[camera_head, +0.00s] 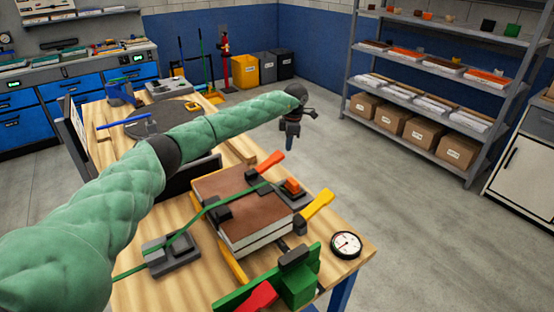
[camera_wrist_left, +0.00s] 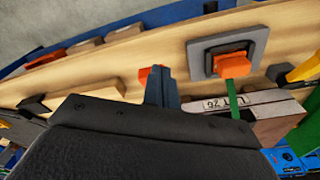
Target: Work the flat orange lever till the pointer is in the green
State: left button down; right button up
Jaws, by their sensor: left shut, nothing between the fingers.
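A flat orange lever (camera_head: 292,185) sits on a dark buckle at the far right edge of the brown-topped panel (camera_head: 235,195), at the end of a green strap (camera_head: 215,207). In the left wrist view the lever (camera_wrist_left: 233,66) shows on a grey plate, right of the fingers. A round white gauge (camera_head: 346,244) lies at the table's right corner; its pointer and any green zone are too small to read. My left gripper (camera_head: 292,143) is shut and empty, above and beyond the lever, apart from it. It also shows in the left wrist view (camera_wrist_left: 162,82). My right gripper is not in view.
Beyond the wooden table (camera_head: 350,268) is open floor.

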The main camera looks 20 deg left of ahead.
pick_arm(q)
jog(key=shift+d+r+b, duration=0.1)
jog(key=shift+r+b, duration=0.25)
jog(key=shift+r, duration=1.15)
dwell(0.3)
